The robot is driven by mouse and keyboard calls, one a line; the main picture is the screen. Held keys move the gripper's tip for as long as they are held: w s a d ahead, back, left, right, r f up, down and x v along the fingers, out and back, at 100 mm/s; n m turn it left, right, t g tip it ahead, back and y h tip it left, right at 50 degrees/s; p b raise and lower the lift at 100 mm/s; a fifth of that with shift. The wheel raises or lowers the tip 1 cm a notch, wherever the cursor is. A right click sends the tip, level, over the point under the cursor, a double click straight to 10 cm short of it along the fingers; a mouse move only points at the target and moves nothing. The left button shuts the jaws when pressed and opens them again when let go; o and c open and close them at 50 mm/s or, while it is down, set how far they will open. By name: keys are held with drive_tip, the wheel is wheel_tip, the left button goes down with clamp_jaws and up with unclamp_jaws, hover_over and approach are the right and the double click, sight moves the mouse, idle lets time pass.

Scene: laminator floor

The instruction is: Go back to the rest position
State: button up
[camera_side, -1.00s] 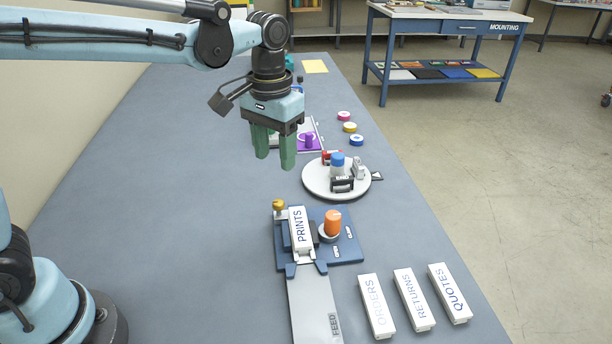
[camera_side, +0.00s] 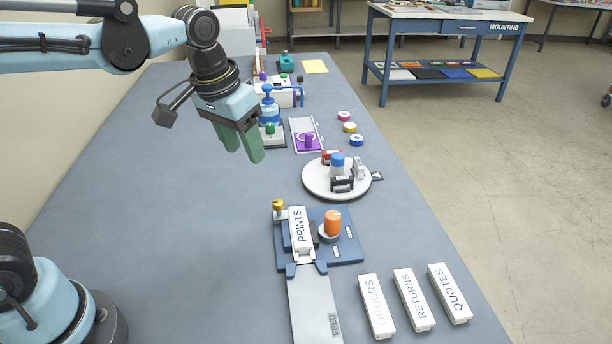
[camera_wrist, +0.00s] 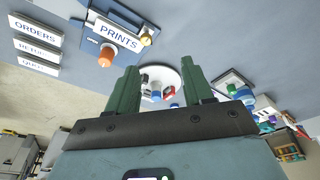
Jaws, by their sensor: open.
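My gripper (camera_side: 241,150) hangs tilted above the bench in the side view, its two green fingers apart with nothing between them. It is left of the round white turntable (camera_side: 312,186) and higher than it. In the wrist view the open fingers (camera_wrist: 159,85) show with the turntable (camera_wrist: 183,76) beyond them. The white PRINTS block (camera_side: 299,228) sits in the blue fixture (camera_side: 349,249) in front of the turntable. The PRINTS block also shows at the top of the wrist view (camera_wrist: 117,35).
White blocks marked ORDERS (camera_side: 376,306), RETURNS (camera_side: 414,299) and QUOTES (camera_side: 450,293) lie at the front right. An orange knob (camera_side: 333,222) stands on the fixture. The left bench surface (camera_side: 170,220) is clear.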

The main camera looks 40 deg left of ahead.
drive_tip(key=s+a+f+t, duration=0.3)
drive_tip(key=s+a+t, duration=0.1)
drive_tip(key=s, duration=0.2)
drive_tip(key=shift+s+f, duration=0.3)
drive_tip(key=shift+f, duration=0.1)
